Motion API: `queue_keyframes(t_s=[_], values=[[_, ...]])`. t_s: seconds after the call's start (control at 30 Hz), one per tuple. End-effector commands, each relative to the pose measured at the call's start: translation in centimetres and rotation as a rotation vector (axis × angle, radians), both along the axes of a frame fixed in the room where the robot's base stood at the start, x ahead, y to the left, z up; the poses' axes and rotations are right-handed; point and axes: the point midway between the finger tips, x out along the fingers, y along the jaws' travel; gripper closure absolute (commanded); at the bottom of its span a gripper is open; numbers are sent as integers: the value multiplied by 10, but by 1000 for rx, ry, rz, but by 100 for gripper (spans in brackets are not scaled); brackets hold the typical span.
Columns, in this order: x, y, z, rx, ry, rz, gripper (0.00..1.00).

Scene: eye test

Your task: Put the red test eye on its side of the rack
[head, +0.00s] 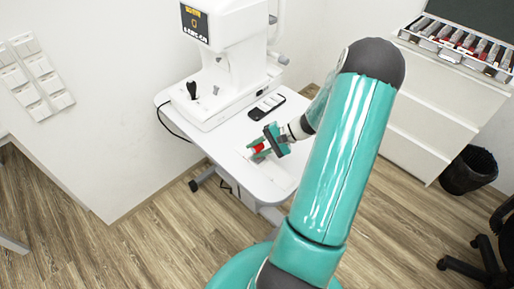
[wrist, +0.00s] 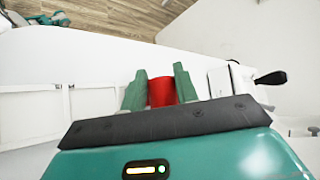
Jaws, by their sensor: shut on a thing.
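The red test eye (head: 258,148) is between the fingers of my gripper (head: 270,141), above the white table (head: 225,152). In the wrist view the red piece (wrist: 161,92) sits between the two green fingers (wrist: 158,88), which are shut on it. Its lower part is hidden by the dark gripper edge. A white, low shape with dividing lines (wrist: 30,105) lies at the left of the wrist view. I cannot tell whether it is the rack. In the head view the area below my gripper is pale and its details are too small to make out.
A white eye instrument (head: 225,80) with a black joystick (head: 192,90) stands at the back of the table. A dark handset (head: 267,106) lies beside it. A case of red and grey pieces (head: 460,42) sits on the cabinet (head: 440,105) at right.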

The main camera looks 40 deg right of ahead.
Motion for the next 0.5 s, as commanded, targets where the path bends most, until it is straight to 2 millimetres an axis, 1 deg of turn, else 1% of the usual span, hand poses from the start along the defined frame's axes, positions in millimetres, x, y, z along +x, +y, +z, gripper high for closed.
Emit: queue_keyframes(t_s=[0.37,0.4,0.5], values=[[0,0,-2,-1,-1,1,100],[0,0,-2,-1,-1,1,62],[0,0,-2,-1,-1,1,45]])
